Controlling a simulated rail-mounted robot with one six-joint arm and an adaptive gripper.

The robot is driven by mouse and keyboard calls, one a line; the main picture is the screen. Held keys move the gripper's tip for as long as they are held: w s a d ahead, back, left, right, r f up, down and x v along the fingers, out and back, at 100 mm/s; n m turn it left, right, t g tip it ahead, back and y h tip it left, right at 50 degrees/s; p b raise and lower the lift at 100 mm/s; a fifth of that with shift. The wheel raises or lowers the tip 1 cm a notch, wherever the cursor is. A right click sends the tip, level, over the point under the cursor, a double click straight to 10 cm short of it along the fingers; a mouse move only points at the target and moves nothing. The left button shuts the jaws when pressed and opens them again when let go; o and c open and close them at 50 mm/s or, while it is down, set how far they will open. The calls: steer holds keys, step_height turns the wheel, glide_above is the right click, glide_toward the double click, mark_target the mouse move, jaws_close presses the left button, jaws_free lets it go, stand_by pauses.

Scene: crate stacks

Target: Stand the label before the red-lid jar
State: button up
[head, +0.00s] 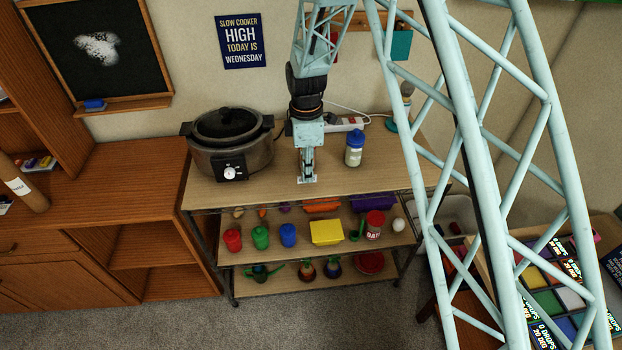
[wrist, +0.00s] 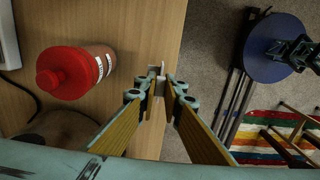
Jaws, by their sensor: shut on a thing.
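My gripper (head: 307,177) points down at the front edge of the cart's wooden top (head: 250,190). It is shut on a small white label, whose pale edge shows between the fingertips in the wrist view (wrist: 155,71). I cannot tell whether the label touches the wood. The red-lid jar (wrist: 75,73) stands on the same top in the wrist view, left of the fingers, with a gap of bare wood between it and the label. It has a reddish body with a white strip of writing. In the head view my arm hides this jar.
A slow cooker (head: 228,150) stands left of my gripper, and a blue-lid jar (head: 355,148) stands to the right. A power strip (head: 345,123) with a cord lies behind. Lower shelves hold red, green and blue containers and a yellow box (head: 326,232).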

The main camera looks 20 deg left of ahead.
steer(key=shift+w, duration=0.1)
stand_by(0.3)
steer(key=shift+w+d, duration=0.4)
steer(key=shift+d+f, duration=0.15)
steer(key=shift+f, duration=1.7)
steer(key=shift+f, duration=0.15)
steer(key=o, duration=0.7)
steer(key=shift+r, duration=6.15)
